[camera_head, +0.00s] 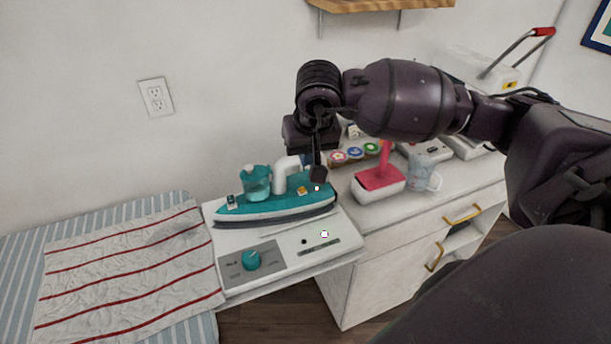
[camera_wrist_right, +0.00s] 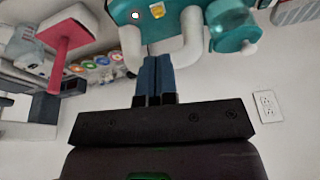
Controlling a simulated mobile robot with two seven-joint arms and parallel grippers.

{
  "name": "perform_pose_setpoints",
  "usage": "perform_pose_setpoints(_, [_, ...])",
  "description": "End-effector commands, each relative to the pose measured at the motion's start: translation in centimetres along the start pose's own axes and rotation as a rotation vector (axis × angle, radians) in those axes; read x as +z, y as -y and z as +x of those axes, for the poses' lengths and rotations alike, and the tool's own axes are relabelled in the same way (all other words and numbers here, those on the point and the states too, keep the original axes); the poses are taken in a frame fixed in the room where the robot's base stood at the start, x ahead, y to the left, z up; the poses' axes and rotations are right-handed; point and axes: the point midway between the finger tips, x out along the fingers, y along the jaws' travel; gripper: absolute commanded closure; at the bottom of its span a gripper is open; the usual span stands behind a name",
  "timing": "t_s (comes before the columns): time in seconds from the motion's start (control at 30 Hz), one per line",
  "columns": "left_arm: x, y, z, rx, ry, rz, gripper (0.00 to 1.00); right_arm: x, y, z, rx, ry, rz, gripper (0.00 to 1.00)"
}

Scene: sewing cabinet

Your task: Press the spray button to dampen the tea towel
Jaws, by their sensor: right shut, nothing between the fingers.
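The teal iron (camera_head: 275,208) with a white handle rests on its white base (camera_head: 300,240). A small orange button (camera_head: 302,190) shows on the iron's top; it also shows in the wrist view (camera_wrist_right: 157,10). I cannot tell for certain that it is the spray button. The tea towel (camera_head: 125,270), white with red stripes, lies at the left with a greyish patch near its upper right. My right gripper (camera_head: 318,174) points down over the iron beside the handle, shut and empty; its fingers (camera_wrist_right: 158,62) meet in the wrist view. Whether they touch the iron is unclear. My left gripper is out of view.
The towel lies on a blue-striped board (camera_head: 20,270). The base has a teal dial (camera_head: 251,260). A wooden shelf (camera_head: 380,5) is above.

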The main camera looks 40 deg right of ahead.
Motion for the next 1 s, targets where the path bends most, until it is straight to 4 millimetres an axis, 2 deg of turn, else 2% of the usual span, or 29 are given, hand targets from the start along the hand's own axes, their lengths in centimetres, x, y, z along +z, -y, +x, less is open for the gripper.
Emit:
perform_pose_setpoints(0.2, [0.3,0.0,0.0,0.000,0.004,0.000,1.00,0.6,0.0,-0.3,-0.003,0.005,-0.111,1.00])
perform_pose_setpoints(0.63, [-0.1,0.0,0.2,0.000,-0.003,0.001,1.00,0.6,0.0,0.0,-0.003,0.006,-0.117,1.00])
perform_pose_setpoints(0.77, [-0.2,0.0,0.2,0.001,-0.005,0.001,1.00,0.7,0.0,1.2,-0.004,0.008,-0.116,1.00])
perform_pose_setpoints(1.0, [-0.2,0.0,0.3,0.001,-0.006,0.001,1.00,0.8,0.0,5.1,-0.003,0.009,-0.115,1.00])
